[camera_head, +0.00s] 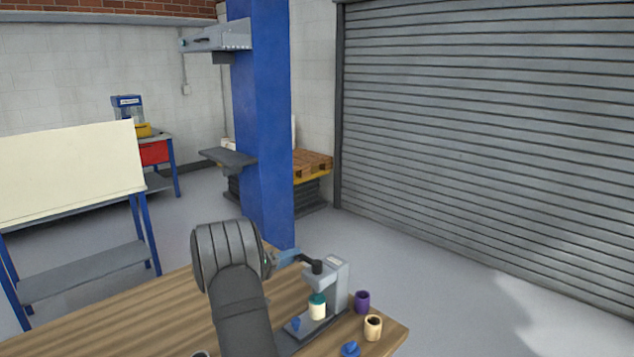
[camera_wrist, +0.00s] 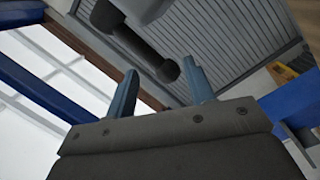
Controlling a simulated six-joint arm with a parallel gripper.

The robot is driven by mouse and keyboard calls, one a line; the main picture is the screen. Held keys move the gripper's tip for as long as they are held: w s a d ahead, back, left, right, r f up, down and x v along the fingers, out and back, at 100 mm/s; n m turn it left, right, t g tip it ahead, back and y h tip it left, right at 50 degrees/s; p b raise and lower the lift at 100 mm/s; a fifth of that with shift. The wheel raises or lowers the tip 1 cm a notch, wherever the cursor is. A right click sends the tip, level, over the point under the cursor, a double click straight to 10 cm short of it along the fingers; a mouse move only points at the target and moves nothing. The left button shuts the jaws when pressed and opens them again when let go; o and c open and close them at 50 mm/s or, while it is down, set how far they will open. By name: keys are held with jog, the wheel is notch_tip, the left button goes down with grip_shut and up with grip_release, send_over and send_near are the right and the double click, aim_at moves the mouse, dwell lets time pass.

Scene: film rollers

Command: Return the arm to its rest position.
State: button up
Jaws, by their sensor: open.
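My gripper (camera_head: 287,257) is at the far side of the wooden table, just left of a grey press-like device (camera_head: 338,285) with a black lever (camera_head: 317,267). In the wrist view, my gripper (camera_wrist: 159,68) has its two blue fingers wide apart with nothing held. The black lever (camera_wrist: 135,35) shows beyond them, its round end between the fingertips in the picture. I cannot tell how far the lever is from the fingers. A cream container with a teal top (camera_head: 317,307) stands upright on the device's base, under its head.
The wooden table (camera_head: 150,318) has free room at left. Right of the device are a purple cup (camera_head: 362,301), a cream cup (camera_head: 373,327) and a blue object (camera_head: 350,348), near the table's right edge. A blue column (camera_head: 262,120) rises behind the table.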

jog(key=s+a+n+t+y, duration=0.2)
jog(key=s+a, duration=0.5)
jog(key=s, duration=0.2)
jog(key=shift+a+t+y, duration=0.25)
jog(key=shift+t+y, duration=0.05)
jog(key=shift+t, duration=0.1)
